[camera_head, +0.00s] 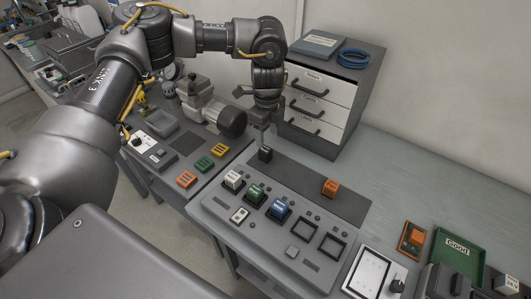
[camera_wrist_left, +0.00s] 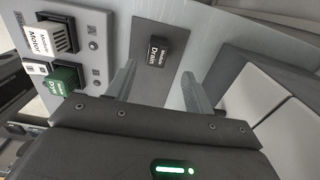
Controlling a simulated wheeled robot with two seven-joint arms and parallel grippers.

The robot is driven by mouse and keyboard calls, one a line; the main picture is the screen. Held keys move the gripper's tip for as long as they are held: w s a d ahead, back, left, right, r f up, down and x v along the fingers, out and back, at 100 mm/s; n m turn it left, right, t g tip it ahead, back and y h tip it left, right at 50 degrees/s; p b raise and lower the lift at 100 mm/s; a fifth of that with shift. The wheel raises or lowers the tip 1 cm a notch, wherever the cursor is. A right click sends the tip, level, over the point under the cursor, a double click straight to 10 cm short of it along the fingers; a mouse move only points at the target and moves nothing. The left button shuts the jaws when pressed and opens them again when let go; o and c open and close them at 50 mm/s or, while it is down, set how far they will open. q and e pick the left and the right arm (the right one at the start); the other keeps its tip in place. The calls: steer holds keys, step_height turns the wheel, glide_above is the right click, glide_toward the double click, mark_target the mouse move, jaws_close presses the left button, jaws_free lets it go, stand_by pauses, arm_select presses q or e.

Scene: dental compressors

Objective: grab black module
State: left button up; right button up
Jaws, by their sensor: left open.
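The black module (camera_head: 265,154) stands on a dark grey strip at the back edge of the panel. In the left wrist view the black module (camera_wrist_left: 159,51) reads "Module Drain" and lies ahead of the fingers, toward the gap between them. My left gripper (camera_head: 264,122) is above and just behind the module in the head view. In the left wrist view my left gripper (camera_wrist_left: 160,85) has its two fingers apart with nothing between them. The right gripper is not in view.
The panel (camera_head: 222,205) holds white (camera_head: 233,180), green (camera_head: 255,193) and blue (camera_head: 279,209) modules, plus empty square sockets. An orange module (camera_head: 330,187) stands on the strip to the right. A drawer cabinet (camera_head: 322,100) stands close behind my gripper. A green tray (camera_head: 437,252) is at right.

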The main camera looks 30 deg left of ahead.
mark_target(267, 150)
arm_select(q)
steer(key=shift+s+f+p, duration=0.15)
steer(key=shift+f+p, duration=0.35)
steer(key=shift+f, duration=0.8)
steer(key=shift+s+f+p, duration=0.15)
steer(key=shift+f+p, duration=0.3)
steer(key=shift+f, duration=0.85)
steer(key=shift+d+f, duration=0.1)
steer(key=shift+f, duration=0.2)
steer(key=shift+c, duration=0.3)
steer(key=c, duration=1)
steer(key=shift+r, duration=0.1)
steer(key=shift+c, duration=0.2)
